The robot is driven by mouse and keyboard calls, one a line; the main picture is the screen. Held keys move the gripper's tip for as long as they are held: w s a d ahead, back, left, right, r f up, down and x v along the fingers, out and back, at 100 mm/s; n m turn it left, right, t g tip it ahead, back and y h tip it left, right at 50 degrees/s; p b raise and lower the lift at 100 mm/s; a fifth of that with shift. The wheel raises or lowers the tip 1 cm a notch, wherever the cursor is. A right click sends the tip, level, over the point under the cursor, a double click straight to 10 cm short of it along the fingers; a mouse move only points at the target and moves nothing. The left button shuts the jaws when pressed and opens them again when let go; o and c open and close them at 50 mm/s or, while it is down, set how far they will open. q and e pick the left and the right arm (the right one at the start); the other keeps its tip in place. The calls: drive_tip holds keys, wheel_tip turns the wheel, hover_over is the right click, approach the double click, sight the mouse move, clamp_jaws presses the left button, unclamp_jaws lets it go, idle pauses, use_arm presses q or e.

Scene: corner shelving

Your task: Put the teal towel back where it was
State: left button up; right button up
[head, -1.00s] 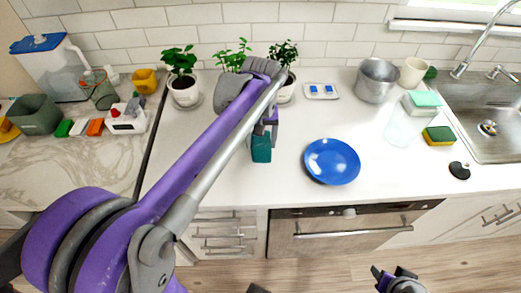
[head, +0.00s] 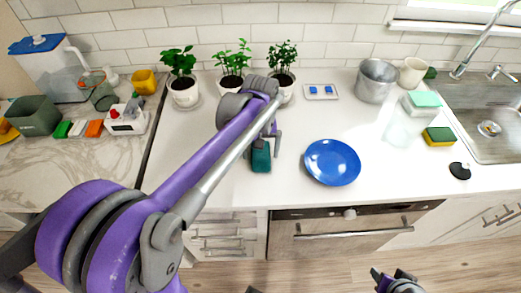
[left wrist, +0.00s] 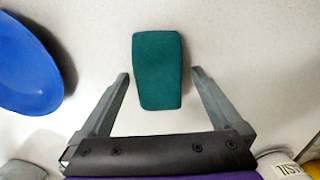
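The teal towel (head: 261,158) is a small dark teal folded piece on the white counter, left of the blue plate. It also shows in the left wrist view (left wrist: 158,70), upper middle. My left gripper (head: 264,147) is over it from the wall side. In the left wrist view my left gripper (left wrist: 159,74) is open, with one finger on each side of the towel and a gap at both sides, so it holds nothing. Part of my right gripper (head: 397,283) shows at the bottom edge; its fingers cannot be made out clearly.
The blue plate (head: 332,162) lies right of the towel. Potted plants (head: 183,90) stand along the wall behind my left gripper. A metal pot (head: 376,82), a sponge (head: 439,136) and the sink (head: 490,110) are at right. The counter front between towel and plate is clear.

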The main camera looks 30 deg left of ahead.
sight(260, 151)
use_arm(q)
drive_tip(key=shift+r, duration=0.15)
wheel_tip(260, 151, up, 12)
drive_tip(key=p, duration=0.1)
idle(0.4)
